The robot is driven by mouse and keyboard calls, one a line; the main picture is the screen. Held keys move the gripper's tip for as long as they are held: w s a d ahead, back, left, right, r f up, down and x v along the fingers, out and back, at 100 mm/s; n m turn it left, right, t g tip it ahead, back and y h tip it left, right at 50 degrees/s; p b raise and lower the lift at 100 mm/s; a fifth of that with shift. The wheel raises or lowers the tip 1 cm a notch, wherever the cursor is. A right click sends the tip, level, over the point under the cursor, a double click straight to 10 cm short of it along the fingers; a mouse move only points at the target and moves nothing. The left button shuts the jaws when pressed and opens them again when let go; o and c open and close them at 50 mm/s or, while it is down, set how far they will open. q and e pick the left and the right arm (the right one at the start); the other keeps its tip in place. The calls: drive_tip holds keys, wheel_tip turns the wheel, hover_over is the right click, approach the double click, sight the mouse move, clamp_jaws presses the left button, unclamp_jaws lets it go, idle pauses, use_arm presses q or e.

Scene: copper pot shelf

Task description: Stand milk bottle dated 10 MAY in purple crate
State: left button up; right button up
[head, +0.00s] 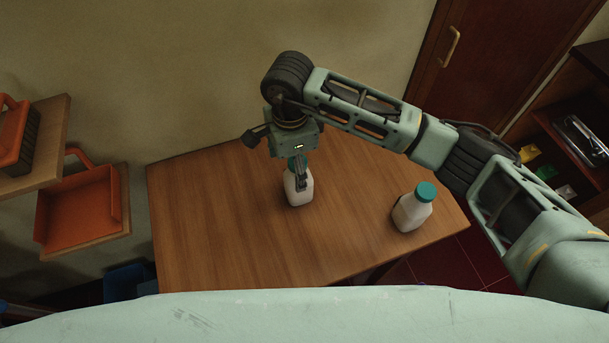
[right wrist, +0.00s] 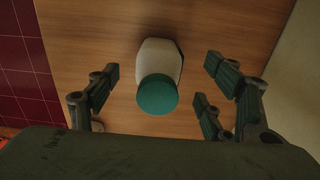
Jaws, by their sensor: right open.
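Two white milk bottles with teal caps stand upright on the wooden table. One bottle (head: 299,191) is at the table's middle, the other bottle (head: 411,213) near its right edge. My right gripper (head: 298,176) points down over the middle bottle and partly hides it. In the right wrist view, the open fingers of this gripper (right wrist: 157,95) are spread on either side of a bottle's cap (right wrist: 157,94), with visible gaps. No date is readable on either bottle. I see no purple crate. My left gripper is not in view.
The wooden table (head: 210,225) is bare on its left side. Left of it, an orange tray (head: 80,208) and another orange container (head: 12,135) rest on wall shelves. A dark blue container (head: 125,281) is low at the table's left. A door (head: 470,60) is behind right.

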wheel_tip(320, 180, down, 2)
drive_tip(key=shift+d+f+p, duration=0.15)
drive_tip(key=shift+p, duration=0.4)
drive_tip(key=shift+d+f+p, duration=0.15)
drive_tip(key=shift+f+p, duration=0.2)
drive_tip(key=shift+f, duration=0.05)
drive_tip(key=f, duration=0.1)
drive_tip(key=f+p, duration=0.1)
drive_tip(key=f, duration=0.1)
drive_tip(key=shift+w+d+f+p, duration=0.1)
drive_tip(key=shift+d+f+p, duration=0.2)
drive_tip(key=shift+p, duration=0.1)
drive_tip(key=shift+f, duration=0.45)
drive_tip(key=c, duration=1.6)
drive_tip(key=shift+w, duration=0.1)
clamp_jaws()
drive_tip(key=shift+r, duration=0.15)
